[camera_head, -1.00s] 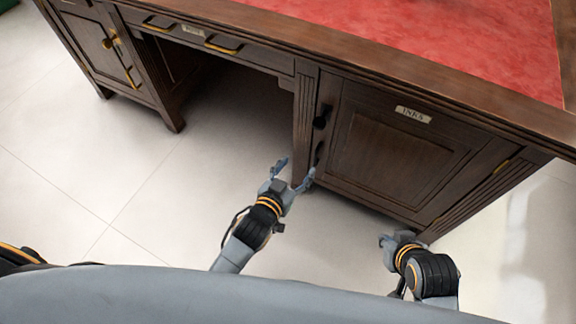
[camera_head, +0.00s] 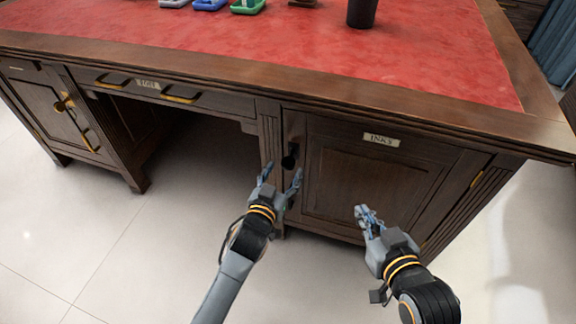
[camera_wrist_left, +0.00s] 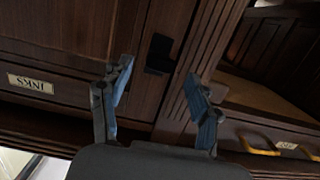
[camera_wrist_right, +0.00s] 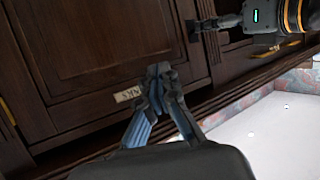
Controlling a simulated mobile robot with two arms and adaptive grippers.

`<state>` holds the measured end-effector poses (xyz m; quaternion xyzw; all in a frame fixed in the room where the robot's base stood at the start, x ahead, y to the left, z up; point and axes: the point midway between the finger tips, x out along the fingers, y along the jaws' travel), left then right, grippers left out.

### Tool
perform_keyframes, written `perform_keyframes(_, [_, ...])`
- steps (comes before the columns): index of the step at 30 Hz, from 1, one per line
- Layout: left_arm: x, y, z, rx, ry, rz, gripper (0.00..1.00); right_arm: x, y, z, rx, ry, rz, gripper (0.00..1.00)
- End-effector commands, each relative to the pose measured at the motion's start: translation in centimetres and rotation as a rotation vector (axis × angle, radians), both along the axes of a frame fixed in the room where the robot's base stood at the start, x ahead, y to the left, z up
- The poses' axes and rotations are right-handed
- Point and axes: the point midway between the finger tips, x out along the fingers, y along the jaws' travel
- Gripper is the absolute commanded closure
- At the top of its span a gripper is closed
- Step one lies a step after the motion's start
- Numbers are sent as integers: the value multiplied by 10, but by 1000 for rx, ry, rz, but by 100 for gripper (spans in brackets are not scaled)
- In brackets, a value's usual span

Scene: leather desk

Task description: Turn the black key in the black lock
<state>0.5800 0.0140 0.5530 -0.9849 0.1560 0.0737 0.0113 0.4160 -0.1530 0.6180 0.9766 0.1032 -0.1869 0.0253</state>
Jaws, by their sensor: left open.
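The black key and lock (camera_head: 289,158) are on the left edge of the dark wooden cabinet door labelled INKS. They also show in the left wrist view (camera_wrist_left: 160,54) as a dark shape; key and lock are hard to tell apart there. My left gripper (camera_head: 281,176) is open and empty, with its fingers just below and around the lock in the head view; contact cannot be told. The lock shows between and beyond its fingers in the left wrist view. My right gripper (camera_head: 362,211) is in front of the door's lower middle, with its fingertips together (camera_wrist_right: 157,72) and nothing between them.
The INKS label (camera_head: 381,140) is high on the door. The red desktop (camera_head: 300,50) overhangs above and holds coloured trays (camera_head: 210,4) and a black cup (camera_head: 362,12). Drawers with brass handles (camera_head: 180,98) are left. The kneehole and floor (camera_head: 170,230) are clear.

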Motion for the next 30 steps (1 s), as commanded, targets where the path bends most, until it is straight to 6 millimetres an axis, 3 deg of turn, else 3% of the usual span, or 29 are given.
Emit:
perform_keyframes(6, [26, -9, -6, 2, -1, 0, 38, 15, 9, 33, 49, -200, 13, 100])
perform_keyframes(12, [38, -13, -7, 0, 0, 0, 38, 19, 13, 55, 77, -311, 20, 100])
perform_keyframes(23, [42, -14, -7, 0, 1, 0, 38, 20, 14, 61, 84, -341, 22, 100])
perform_keyframes(30, [42, -14, -7, 1, 1, 0, 83, 20, 14, 61, 84, -341, 22, 100])
